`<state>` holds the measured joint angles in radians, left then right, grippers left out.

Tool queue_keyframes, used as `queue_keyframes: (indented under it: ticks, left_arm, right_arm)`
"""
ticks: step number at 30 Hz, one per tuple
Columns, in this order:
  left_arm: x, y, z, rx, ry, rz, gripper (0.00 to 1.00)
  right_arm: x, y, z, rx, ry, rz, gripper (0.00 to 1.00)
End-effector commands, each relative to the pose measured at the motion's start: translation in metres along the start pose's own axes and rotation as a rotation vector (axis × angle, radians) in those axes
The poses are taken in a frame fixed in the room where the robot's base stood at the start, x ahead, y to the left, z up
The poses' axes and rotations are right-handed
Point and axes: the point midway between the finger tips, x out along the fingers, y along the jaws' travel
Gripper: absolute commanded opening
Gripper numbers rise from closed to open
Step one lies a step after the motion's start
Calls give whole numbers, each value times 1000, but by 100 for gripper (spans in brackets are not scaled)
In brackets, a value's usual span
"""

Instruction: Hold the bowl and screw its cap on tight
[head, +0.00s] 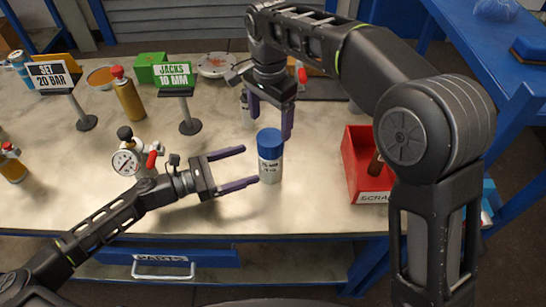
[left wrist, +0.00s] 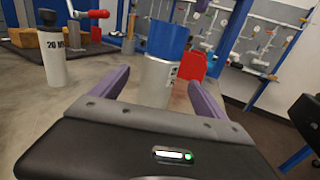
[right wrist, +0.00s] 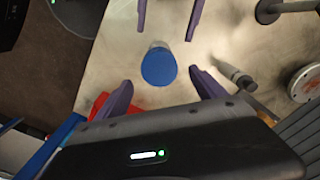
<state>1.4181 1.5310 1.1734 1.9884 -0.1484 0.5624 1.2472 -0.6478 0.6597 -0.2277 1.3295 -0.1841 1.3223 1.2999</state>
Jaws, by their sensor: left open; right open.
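How tight the cap is cannot be told. My left gripper (head: 251,165) is open and level, its fingertips just left of the bowl; in the left wrist view the white body (left wrist: 158,82) shows ahead between the fingers. My right gripper (head: 268,128) is open and points down above and behind the cap. In the right wrist view the blue cap (right wrist: 158,67) lies between and beyond its fingers, with my left gripper's fingertips (right wrist: 168,18) past it.
A red scrap bin (head: 362,165) stands to the right. A gauge (head: 126,162) with a red handle stands left, near my left arm. The table front near the bowl is clear.

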Motion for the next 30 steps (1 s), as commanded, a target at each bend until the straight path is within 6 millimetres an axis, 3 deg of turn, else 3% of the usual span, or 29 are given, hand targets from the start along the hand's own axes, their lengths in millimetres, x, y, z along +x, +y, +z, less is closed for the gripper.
queue_keyframes:
  ticks: [14, 30]
  left_arm:
    - [6, -1, 1, 1, -2, -5, 85]
    - [71, -1, 1, 0, -2, -4, 85]
  right_arm:
    - [0, 1, 1, 0, -6, 3, 80]
    - [0, 1, 1, 0, -5, 3, 80]
